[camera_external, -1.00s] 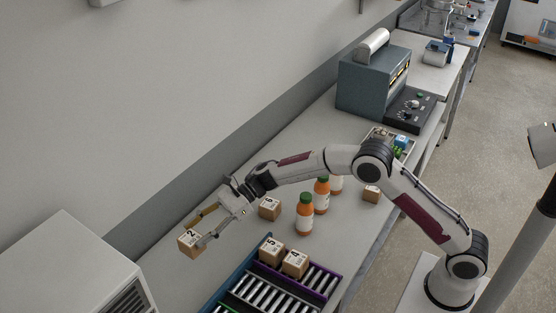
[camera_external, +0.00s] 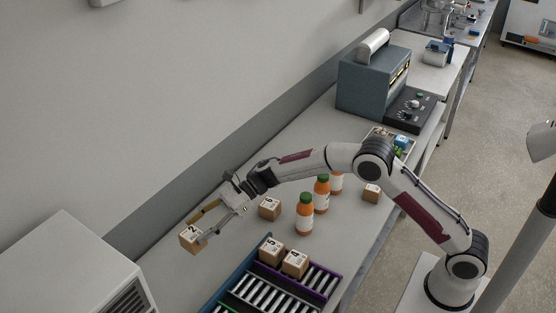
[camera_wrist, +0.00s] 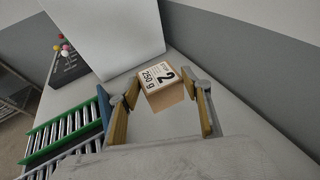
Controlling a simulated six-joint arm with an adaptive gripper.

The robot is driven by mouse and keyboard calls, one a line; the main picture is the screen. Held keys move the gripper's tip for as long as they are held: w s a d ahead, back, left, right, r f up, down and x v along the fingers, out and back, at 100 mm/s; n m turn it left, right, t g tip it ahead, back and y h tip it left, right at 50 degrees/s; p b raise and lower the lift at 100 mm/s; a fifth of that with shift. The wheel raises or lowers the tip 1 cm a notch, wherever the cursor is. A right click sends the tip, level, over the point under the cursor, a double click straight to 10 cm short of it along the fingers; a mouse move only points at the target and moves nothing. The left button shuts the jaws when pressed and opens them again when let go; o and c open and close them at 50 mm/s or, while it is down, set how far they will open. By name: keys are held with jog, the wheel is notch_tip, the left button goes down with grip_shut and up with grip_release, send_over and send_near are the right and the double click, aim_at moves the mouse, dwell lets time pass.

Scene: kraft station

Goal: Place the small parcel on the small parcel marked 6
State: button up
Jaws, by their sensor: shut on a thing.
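A small cardboard parcel marked 2 (camera_external: 190,241) is between the fingertips of my gripper (camera_external: 198,231), at the left end of the bench. The wrist view shows the same parcel (camera_wrist: 163,91) with a white label reading 2 and 250 g, one finger on each side. My gripper is shut on it; whether the parcel clears the bench is hard to tell. The small parcel marked 6 (camera_external: 269,209) stands upright on the bench, to the right of my gripper and left of the bottles. Its top looks clear.
Two parcels marked 5 (camera_external: 271,250) and 4 (camera_external: 295,264) sit on the roller conveyor (camera_external: 290,287) in front. Orange bottles (camera_external: 304,218) stand right of parcel 6. Another small parcel (camera_external: 371,193) lies further right. A white box-shaped machine (camera_external: 70,265) is at the left.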

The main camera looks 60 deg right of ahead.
jog(key=shift+m+t+h, duration=0.5)
jog(key=shift+m+t, duration=0.2)
jog(key=shift+t, duration=0.2)
jog(key=w+d, duration=0.1)
jog(key=d, duration=0.2)
jog(key=w+d+r, duration=0.1)
jog(key=d, duration=0.3)
jog(key=w+d, duration=0.1)
jog(key=d, duration=0.3)
jog(key=shift+w+d+r, duration=0.1)
jog(key=shift+w+r, duration=0.1)
jog(key=shift+w, duration=0.15)
jog(key=d+r, duration=0.2)
jog(key=d, duration=1.2)
jog(key=s+d+r+g, duration=0.1)
jog(key=s+d, duration=0.1)
jog(key=s, duration=0.1)
jog(key=s+d+n+g+y, duration=0.1)
jog(key=s+d, duration=0.1)
jog(key=s, duration=0.1)
jog(key=s+d+r+n, duration=0.1)
jog(key=s+d, duration=0.1)
jog(key=s, duration=0.2)
jog(key=shift+s+d+r+g, duration=0.1)
jog(key=shift+d+r+g, duration=0.05)
jog(key=shift+r+g, duration=0.2)
jog(key=shift+f, duration=0.15)
jog(key=shift+f, duration=3.05)
jog(key=shift+f, duration=0.1)
jog(key=shift+f, duration=1.75)
